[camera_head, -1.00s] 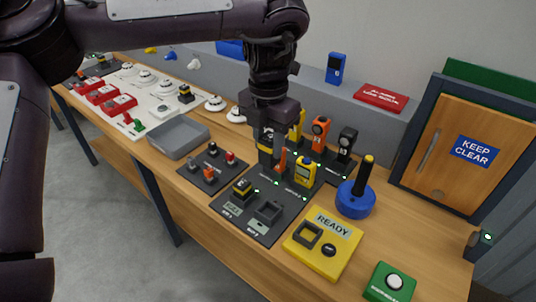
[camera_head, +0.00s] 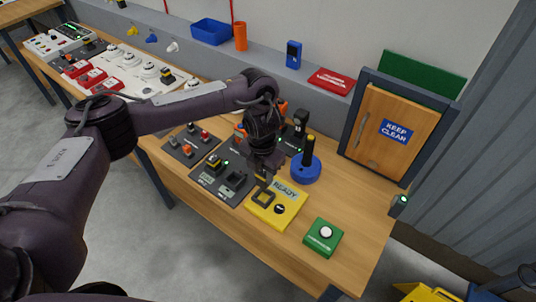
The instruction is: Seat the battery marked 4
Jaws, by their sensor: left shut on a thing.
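My left gripper (camera_head: 262,179) is shut and points down just above the yellow box marked READY (camera_head: 289,208). It holds a small dark thing that looks like a battery, mostly hidden by the fingers; no number can be read on it. The square socket (camera_head: 263,197) of the yellow box lies just below the fingertips. I cannot tell whether the held thing touches the socket. A yellow-and-black battery (camera_head: 214,163) stands in the left bay of the dark charger plate (camera_head: 209,184); the right bay (camera_head: 235,180) looks empty. My right gripper is not in view.
A blue round base with a black post (camera_head: 306,168) stands right behind the yellow box. A green box with a white button (camera_head: 324,237) is to its right. Dark tool plates lie behind and left. Bare table (camera_head: 362,212) lies at the right.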

